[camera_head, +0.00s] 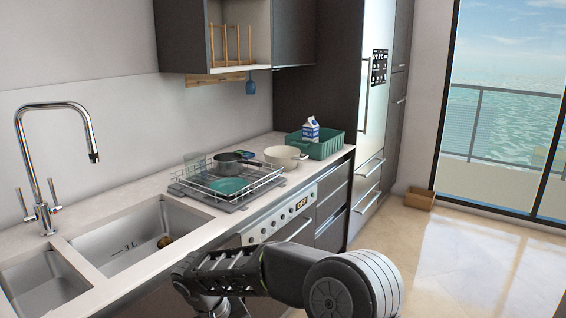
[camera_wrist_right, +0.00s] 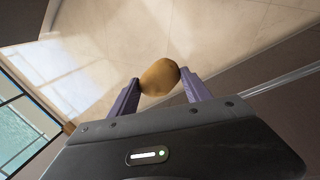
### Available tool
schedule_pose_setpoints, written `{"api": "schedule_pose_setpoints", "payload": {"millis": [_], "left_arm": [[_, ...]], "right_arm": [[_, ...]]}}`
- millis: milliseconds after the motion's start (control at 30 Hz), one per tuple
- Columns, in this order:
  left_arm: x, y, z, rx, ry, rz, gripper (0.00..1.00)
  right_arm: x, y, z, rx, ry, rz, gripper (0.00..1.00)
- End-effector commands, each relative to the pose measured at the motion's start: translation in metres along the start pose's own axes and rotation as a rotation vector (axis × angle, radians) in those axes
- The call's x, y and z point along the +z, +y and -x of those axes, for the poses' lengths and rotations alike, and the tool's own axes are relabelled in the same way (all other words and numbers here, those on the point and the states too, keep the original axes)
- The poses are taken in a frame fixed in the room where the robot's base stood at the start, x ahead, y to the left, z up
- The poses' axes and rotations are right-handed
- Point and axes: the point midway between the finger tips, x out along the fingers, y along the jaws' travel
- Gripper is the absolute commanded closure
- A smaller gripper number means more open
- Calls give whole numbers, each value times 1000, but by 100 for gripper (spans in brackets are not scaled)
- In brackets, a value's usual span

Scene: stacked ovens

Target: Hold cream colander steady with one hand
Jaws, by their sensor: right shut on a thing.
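The cream colander (camera_head: 285,158) stands upright on the counter, between the dish rack and the green bin. No gripper is near it. In the right wrist view, my right gripper (camera_wrist_right: 159,80) is shut on a brown, rounded, potato-like thing (camera_wrist_right: 160,76), held between its two purple fingers with the floor beyond. In the head view, an arm of mine crosses the bottom in front of the counter, and its gripper fingers cannot be made out. My left gripper is not in view.
A wire dish rack (camera_head: 256,188) holds a teal plate (camera_head: 229,186) and a dark pot (camera_head: 228,162). The green bin (camera_head: 328,149) has a milk carton (camera_head: 311,129) in it. A small brown thing (camera_head: 164,241) lies in the sink (camera_head: 130,245).

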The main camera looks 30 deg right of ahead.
Motion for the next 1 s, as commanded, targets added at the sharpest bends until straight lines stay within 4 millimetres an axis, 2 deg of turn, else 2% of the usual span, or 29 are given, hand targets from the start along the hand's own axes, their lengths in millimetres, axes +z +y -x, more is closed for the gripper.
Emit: {"api": "schedule_pose_setpoints", "payload": {"millis": [167, 267, 367, 500, 633, 733, 1000], "left_arm": [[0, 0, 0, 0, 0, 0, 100], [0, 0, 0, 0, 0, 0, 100], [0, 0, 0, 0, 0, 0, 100], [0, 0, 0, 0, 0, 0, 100], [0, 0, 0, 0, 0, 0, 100], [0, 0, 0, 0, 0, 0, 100], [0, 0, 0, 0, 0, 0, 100]], "right_arm": [[0, -1, -2, 1, 0, 0, 92], [2, -5, -16, 4, -1, 1, 92], [7, -15, -46, 9, -3, 3, 92], [21, -31, -99, 9, -3, 4, 92], [34, -39, -131, 4, -2, 2, 92], [37, -41, -139, 0, 0, 0, 92], [37, -41, -138, 0, 1, 0, 92]]}}
